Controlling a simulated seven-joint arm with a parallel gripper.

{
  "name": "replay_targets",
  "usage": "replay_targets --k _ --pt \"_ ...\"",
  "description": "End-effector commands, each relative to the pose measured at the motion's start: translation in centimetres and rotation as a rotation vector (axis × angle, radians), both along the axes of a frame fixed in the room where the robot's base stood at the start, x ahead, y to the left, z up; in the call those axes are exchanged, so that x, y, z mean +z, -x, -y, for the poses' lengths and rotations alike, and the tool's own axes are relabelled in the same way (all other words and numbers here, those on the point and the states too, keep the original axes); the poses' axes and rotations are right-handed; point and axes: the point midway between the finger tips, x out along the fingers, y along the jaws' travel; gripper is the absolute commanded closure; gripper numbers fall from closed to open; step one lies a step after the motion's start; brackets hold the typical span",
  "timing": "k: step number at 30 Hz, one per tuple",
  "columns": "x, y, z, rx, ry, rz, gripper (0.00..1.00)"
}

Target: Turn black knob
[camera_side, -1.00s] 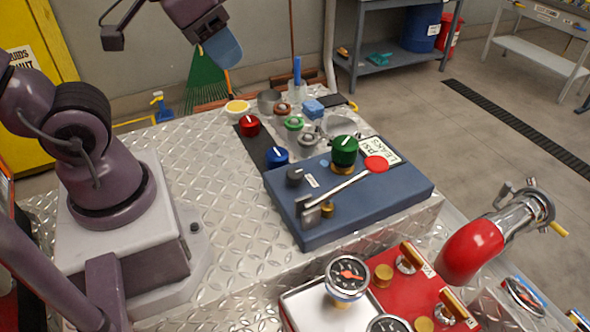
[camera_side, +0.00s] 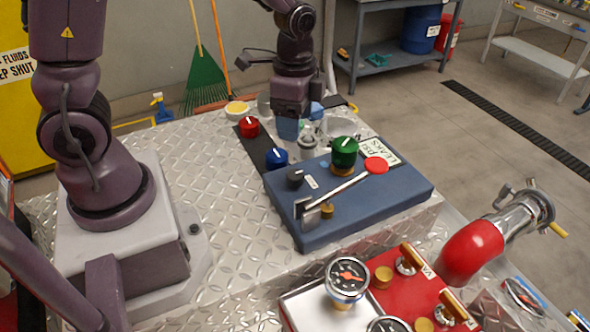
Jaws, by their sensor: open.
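The black knob (camera_side: 295,177) is a small dark knob on the left part of the blue-grey pump box (camera_side: 300,228), which rests on the metal table. My gripper (camera_side: 288,130) points down above the table, behind the black knob and near the blue knob. It is apart from the black knob. Its blue fingers are partly hidden by my wrist and too small to make out clearly, but nothing shows between them.
A green knob (camera_side: 344,152), a lever with a red end (camera_side: 376,165) and a brass fitting (camera_side: 327,211) share the box. Red (camera_side: 249,127) and blue (camera_side: 277,158) knobs stand on a dark strip behind. A red gauge panel (camera_side: 410,290) is in front.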

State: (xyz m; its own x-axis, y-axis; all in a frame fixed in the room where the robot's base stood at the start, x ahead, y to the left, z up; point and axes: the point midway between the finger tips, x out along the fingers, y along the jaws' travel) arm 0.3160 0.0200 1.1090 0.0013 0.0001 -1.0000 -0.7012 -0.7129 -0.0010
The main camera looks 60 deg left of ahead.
Motion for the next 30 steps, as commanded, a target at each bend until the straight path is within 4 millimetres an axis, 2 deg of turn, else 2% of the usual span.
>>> replay_targets --k 5,18,24,30 --pt "-1.8 0.1 0.0 -0.011 0.000 -0.006 0.35" --pt "-10.5 0.2 0.0 -0.009 0.000 -0.007 0.35" --pt "-12.4 0.1 0.0 -0.009 0.001 -0.002 0.35" --pt "-12.9 0.1 0.0 -0.009 0.000 -0.001 0.35"
